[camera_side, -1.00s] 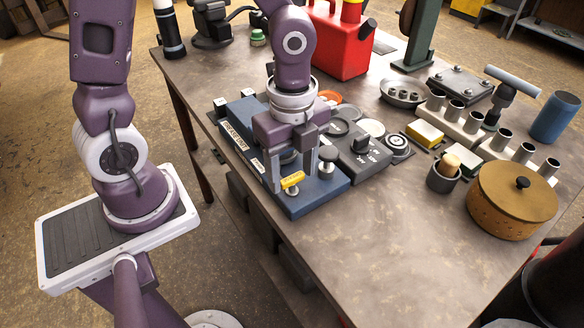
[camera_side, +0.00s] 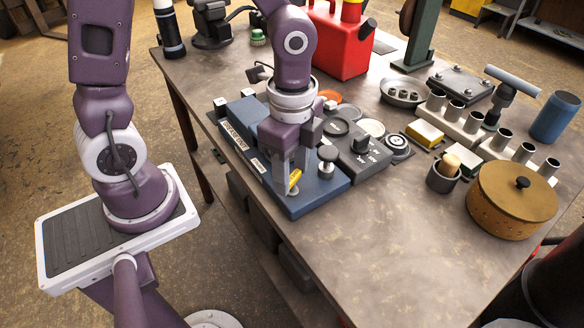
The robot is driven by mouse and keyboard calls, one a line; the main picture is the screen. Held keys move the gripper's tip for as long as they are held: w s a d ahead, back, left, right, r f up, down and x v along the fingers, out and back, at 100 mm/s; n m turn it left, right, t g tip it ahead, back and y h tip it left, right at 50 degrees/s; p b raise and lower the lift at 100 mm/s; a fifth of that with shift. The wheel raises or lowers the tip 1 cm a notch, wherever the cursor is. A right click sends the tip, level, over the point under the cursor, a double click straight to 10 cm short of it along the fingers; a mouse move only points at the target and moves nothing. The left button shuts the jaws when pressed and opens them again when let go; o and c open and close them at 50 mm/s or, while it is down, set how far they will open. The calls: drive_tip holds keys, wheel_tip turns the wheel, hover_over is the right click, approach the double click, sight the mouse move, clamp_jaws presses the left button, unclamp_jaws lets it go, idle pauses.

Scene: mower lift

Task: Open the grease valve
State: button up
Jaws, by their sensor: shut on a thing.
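The grease valve's yellow handle (camera_side: 295,177) stands near the front corner of a blue base unit (camera_side: 316,190) on the workbench. My gripper (camera_side: 290,184) points down over it, its fingers close together and shut on the handle. The fingers hide part of the handle and its pivot. The handle now runs steeply up the picture.
A grey knob (camera_side: 327,157) stands on the blue unit just right of my fingers. A dark control box (camera_side: 360,152) sits farther right. A wooden-looking pot (camera_side: 512,200) stands at the right. The bench front (camera_side: 400,255) is clear.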

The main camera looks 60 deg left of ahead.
sight(292, 177)
drive_tip(key=n, duration=0.6)
drive_tip(key=shift+n, duration=0.3)
drive_tip(key=n, duration=0.6)
drive_tip(key=shift+n, duration=0.5)
drive_tip(key=o, duration=1.4)
drive_tip(key=shift+c, duration=0.2)
wheel_tip(292, 177, up, 6)
drive_tip(key=shift+r, duration=0.6)
